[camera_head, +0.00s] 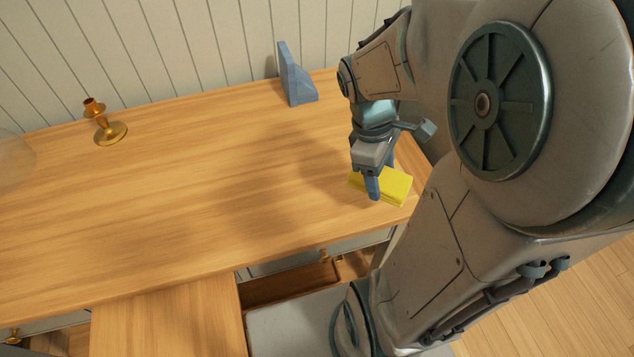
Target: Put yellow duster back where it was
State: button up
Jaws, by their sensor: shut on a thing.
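The yellow duster (396,187) is a flat, folded yellow block near the right front corner of the wooden tabletop. My gripper (376,187) points down over its left part and is shut on it. One blue-grey finger shows on the near side of the duster. The other finger is mostly hidden behind it. I cannot tell whether the duster touches the tabletop or is held just above it.
A blue bookend (297,82) stands at the back of the wooden tabletop (190,190). A brass candlestick (105,122) stands at the back left, with a clear glass object (14,160) at the left edge. An open drawer (290,284) shows below the front edge. The tabletop's middle is clear.

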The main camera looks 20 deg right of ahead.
send_over(325, 201)
jog(key=f, duration=0.6)
jog(key=shift+w+a+f, duration=0.25)
jog(key=shift+w+f, duration=0.05)
jog(key=shift+f, duration=2.15)
jog(key=shift+f, duration=0.15)
jog(key=o, duration=0.9)
jog(key=shift+o, duration=0.2)
